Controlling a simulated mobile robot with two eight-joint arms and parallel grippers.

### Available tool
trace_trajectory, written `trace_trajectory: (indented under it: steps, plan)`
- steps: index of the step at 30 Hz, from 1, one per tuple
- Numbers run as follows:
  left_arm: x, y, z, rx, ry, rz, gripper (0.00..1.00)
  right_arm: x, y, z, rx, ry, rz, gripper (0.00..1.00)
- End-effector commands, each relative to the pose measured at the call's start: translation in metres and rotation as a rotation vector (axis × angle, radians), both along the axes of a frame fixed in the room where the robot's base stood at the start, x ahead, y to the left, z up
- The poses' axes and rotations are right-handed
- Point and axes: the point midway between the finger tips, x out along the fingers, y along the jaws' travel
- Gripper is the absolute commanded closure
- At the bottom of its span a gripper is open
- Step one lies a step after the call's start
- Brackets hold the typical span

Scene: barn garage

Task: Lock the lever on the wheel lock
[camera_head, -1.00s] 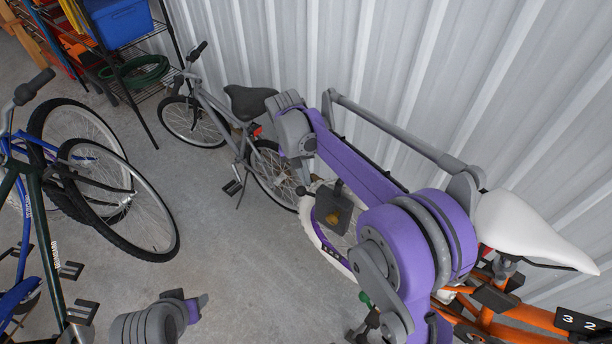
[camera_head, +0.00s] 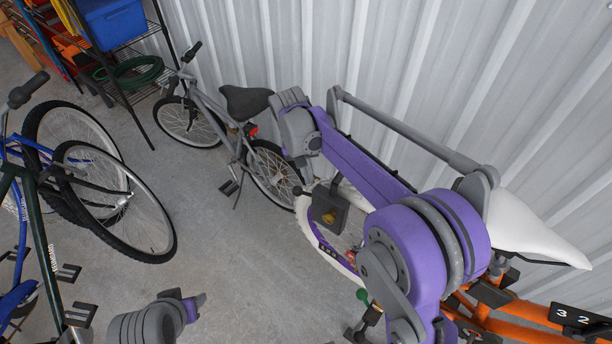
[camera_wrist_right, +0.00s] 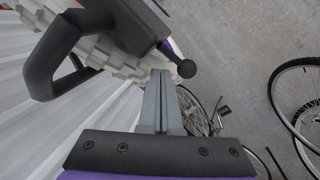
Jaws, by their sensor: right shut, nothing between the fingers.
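The wheel lock, a dark grey box (camera_head: 330,208) with a yellowish spot, sits at a pale-tyred wheel (camera_head: 308,228) below my right forearm. A short lever with a round black knob (camera_head: 298,190) sticks out on its left. In the right wrist view the lock (camera_wrist_right: 138,22) is above my fingers, with its knob (camera_wrist_right: 186,68) just to the right of their tips and a looped dark handle (camera_wrist_right: 45,75) at left. My right gripper (camera_wrist_right: 161,73) is shut and empty, seemingly apart from the knob. In the head view its fingers are hidden. My left gripper is not visible; only part of my left arm shows.
A ribbed metal wall (camera_head: 400,70) rises close behind the lock. A grey bicycle (camera_head: 220,115) stands beyond it and blue and green bicycles (camera_head: 110,200) at left. An orange bicycle frame (camera_head: 520,308) with a white saddle (camera_head: 535,235) is at lower right. Floor between is clear.

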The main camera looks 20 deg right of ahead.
Motion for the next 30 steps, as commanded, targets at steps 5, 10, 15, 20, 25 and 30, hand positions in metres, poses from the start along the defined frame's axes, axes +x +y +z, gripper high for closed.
trace_trajectory:
  steps: [5,10,15,20,25,30]
  plan:
    - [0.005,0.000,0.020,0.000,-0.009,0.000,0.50,0.006,-0.010,0.035,0.001,-0.002,0.002,1.00]
    - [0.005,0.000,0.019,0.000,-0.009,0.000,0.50,0.016,0.003,0.070,0.000,0.000,0.003,1.00]
    - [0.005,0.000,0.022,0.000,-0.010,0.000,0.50,0.025,0.012,0.097,0.000,0.000,0.003,1.00]
    - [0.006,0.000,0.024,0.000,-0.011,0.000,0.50,0.029,0.015,0.111,0.000,-0.001,0.002,1.00]
    - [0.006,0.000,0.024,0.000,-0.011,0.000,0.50,0.029,0.017,0.115,0.000,-0.001,0.002,1.00]
    - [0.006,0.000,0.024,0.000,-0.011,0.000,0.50,0.029,0.017,0.114,0.000,0.000,0.002,1.00]
